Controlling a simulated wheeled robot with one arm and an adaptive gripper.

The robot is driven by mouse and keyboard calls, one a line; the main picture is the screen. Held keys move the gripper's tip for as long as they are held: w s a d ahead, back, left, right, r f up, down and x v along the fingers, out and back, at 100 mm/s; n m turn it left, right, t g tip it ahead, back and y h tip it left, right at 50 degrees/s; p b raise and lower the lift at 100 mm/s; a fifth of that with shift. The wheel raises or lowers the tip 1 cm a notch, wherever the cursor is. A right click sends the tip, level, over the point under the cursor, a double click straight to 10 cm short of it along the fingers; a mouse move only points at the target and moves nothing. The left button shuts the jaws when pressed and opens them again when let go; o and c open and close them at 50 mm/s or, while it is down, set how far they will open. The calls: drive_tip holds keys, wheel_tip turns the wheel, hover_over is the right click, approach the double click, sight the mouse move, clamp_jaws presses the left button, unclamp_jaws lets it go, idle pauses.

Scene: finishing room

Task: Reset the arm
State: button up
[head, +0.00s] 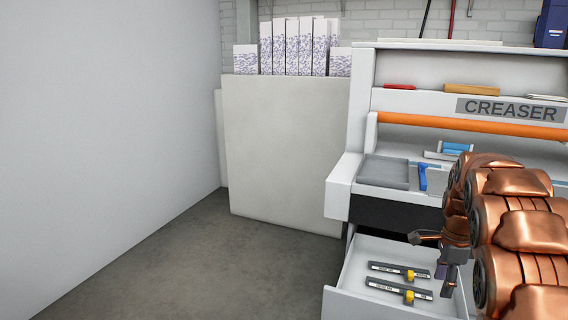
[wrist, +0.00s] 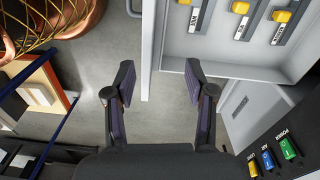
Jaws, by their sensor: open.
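My copper arm reaches in from the right in the head view. My gripper (head: 429,256) hangs over the open white drawer (head: 352,277) of the creaser machine (head: 341,201). In the wrist view my gripper (wrist: 160,84) has its two dark fingers spread apart with nothing between them. Dark bar tools with yellow knobs lie in the drawer; one (head: 400,270) is farther back, another (head: 399,289) nearer. The wrist view shows three such tools, one at its top middle (wrist: 201,16).
A grey tray (head: 383,172) and a blue-handled tool (head: 423,178) are on the machine bed. A button panel (wrist: 273,155) is at lower right in the wrist view. A large pale board (head: 285,150) stands behind. Grey floor (head: 200,265) at left is clear.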

drive_tip(key=s+a+f+n+g+b, duration=0.1)
drive_tip(key=s+a+n+b, duration=0.1)
drive_tip(key=s+a+n, duration=0.45)
drive_tip(key=s+a+f+n+b, duration=0.2)
drive_tip(key=s+a+n+b, duration=0.1)
drive_tip(key=s+a, duration=0.5)
drive_tip(key=s+a+f+n+g+b, duration=0.1)
drive_tip(key=s+a+f+n, duration=0.2)
drive_tip(key=s, duration=0.4)
drive_tip(key=s+a+f+n+b, duration=0.2)
drive_tip(key=s+n, duration=0.3)
drive_tip(key=s, duration=0.2)
drive_tip(key=s+a+f+n+g+b, duration=0.1)
drive_tip(key=s+a+f+n, duration=0.2)
drive_tip(key=s, duration=0.4)
wheel_tip(320, 180, up, 27)
drive_tip(key=d+t+p, duration=0.1)
drive_tip(key=p, duration=2.4)
drive_tip(key=shift+s, duration=0.2)
drive_tip(key=shift+d+n, duration=0.1)
drive_tip(key=shift+n, duration=0.15)
drive_tip(key=shift+c, duration=0.4)
